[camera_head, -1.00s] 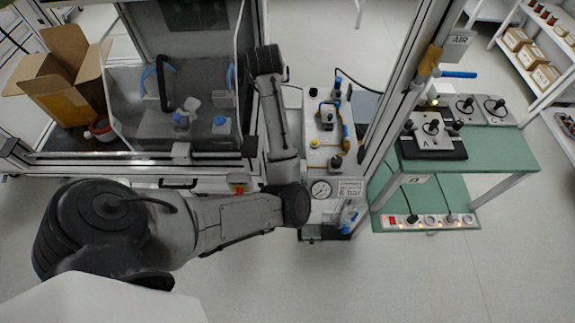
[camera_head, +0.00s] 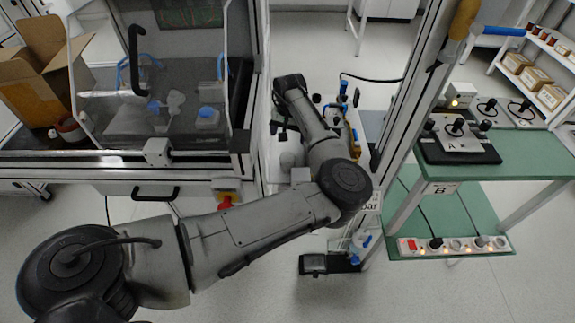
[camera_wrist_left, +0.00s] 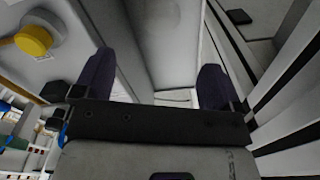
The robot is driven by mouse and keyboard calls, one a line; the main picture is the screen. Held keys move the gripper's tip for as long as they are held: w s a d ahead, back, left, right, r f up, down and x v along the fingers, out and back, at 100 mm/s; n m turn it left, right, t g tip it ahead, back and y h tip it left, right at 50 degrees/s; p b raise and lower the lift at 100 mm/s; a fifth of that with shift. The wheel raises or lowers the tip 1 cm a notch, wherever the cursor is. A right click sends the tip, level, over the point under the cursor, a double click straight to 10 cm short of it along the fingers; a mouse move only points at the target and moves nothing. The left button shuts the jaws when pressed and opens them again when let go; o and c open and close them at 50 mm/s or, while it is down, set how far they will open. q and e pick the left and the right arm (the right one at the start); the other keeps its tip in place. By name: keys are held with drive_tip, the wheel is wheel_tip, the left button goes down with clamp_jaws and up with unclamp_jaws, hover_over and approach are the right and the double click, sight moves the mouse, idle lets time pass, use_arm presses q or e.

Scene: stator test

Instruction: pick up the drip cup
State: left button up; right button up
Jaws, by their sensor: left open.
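I cannot pick out the drip cup for certain in either view. A small clear part with blue fittings (camera_head: 362,241) sits at the near end of the narrow white bench, and a dark open box (camera_head: 313,263) stands beside it, low down. My left arm reaches across the bench, hiding much of its top. My left gripper (camera_wrist_left: 155,68) is open in the left wrist view, its two dark fingers spread with nothing seen held between them. A plain grey-white surface lies beyond them. My right gripper is not in view.
A metal upright (camera_head: 402,110) and green table (camera_head: 535,158) stand right. A yellow knob (camera_wrist_left: 34,40) shows in the left wrist view.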

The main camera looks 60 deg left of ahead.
use_arm(q)
drive_tip(key=b, duration=0.4)
hover_over(288, 161)
drive_tip(key=s+d, duration=0.1)
drive_tip(key=d, duration=0.1)
drive_tip(key=f, duration=0.8)
drive_tip(key=shift+s+f, duration=0.2)
drive_tip(key=shift+f, duration=0.1)
wheel_tip(288, 161, down, 5)
drive_tip(key=b, duration=0.4)
drive_tip(key=shift+f, duration=0.15)
drive_tip(key=shift+c, duration=0.2)
drive_tip(key=c, duration=1)
drive_tip(key=shift+o, duration=0.2)
